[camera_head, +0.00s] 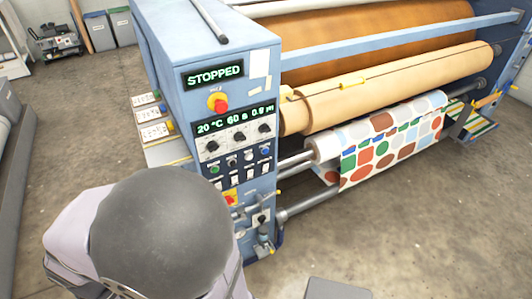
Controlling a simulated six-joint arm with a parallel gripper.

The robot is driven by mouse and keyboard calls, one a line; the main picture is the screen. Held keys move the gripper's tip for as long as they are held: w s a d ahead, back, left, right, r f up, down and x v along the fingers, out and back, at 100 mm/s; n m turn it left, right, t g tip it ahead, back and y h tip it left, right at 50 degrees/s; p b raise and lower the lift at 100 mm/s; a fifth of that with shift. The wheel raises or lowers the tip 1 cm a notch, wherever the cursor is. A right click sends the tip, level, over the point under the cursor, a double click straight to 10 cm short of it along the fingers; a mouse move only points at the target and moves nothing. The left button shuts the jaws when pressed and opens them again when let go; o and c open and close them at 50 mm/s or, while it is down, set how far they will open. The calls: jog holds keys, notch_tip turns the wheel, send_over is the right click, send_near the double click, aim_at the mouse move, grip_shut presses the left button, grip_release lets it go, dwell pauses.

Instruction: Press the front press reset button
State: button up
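The blue press control cabinet (218,50) stands at the centre, its front panel facing me. Its upper display (213,75) reads STOPPED. Under several black dials is a row of small buttons, including a green one (214,170) and a blue one (265,151). Their labels are too small to read, so I cannot tell which is reset. My arm covers the lower left foreground; my gripper is not in view.
Rollers with orange-brown cloth and a patterned fabric roll (385,135) extend right of the cabinet. A red-yellow switch (230,197) and pipework (262,220) sit low on the cabinet. Label plates (150,115) stick out on its left. Concrete floor (420,235) is clear at right.

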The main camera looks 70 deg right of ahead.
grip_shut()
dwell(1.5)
